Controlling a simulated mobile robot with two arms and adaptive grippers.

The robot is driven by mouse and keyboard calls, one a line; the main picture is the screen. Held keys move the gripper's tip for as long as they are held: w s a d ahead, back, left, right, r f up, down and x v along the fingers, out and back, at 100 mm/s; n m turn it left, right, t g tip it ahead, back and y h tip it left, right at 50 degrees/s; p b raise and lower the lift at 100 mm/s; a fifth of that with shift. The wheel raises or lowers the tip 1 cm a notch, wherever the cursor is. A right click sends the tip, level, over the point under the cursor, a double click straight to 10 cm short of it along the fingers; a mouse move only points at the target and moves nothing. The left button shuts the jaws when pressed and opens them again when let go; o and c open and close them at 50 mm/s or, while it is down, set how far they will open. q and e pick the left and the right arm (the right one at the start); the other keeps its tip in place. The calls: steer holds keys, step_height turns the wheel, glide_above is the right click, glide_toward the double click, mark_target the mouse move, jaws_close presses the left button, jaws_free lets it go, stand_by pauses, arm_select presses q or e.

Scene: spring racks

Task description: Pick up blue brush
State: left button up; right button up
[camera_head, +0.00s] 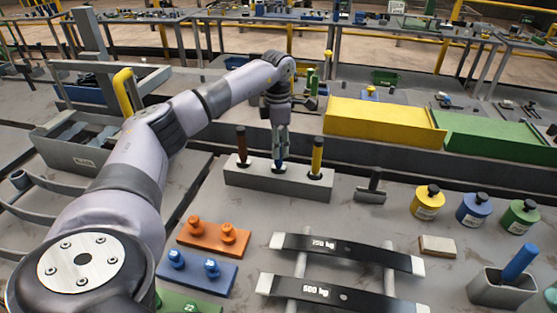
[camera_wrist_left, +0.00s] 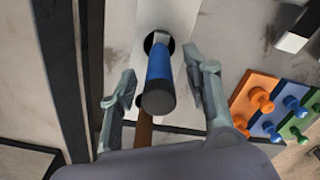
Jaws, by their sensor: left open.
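The blue brush (camera_head: 279,166) stands upright in the middle hole of a grey holder block (camera_head: 262,184). In the left wrist view its blue handle (camera_wrist_left: 159,78) points up toward the camera, between the two fingers. My left gripper (camera_head: 281,142) is open and reaches down over the brush from above, hiding most of it in the head view. In the left wrist view the fingers of the left gripper (camera_wrist_left: 160,74) stand on either side of the handle, with a gap on both sides. My right gripper is not in view.
A brown-handled brush (camera_head: 242,145) and a yellow-handled brush (camera_head: 317,156) stand in the same block, close on either side. Yellow (camera_head: 380,122) and green (camera_head: 490,138) bins are behind. Orange (camera_head: 212,238) and blue (camera_head: 196,271) peg plates and dark spring bars (camera_head: 345,251) lie in front.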

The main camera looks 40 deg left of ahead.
arm_select(q)
step_height(320, 180, down, 2)
steer(key=shift+f, duration=0.1)
jaws_close()
stand_by(0.6)
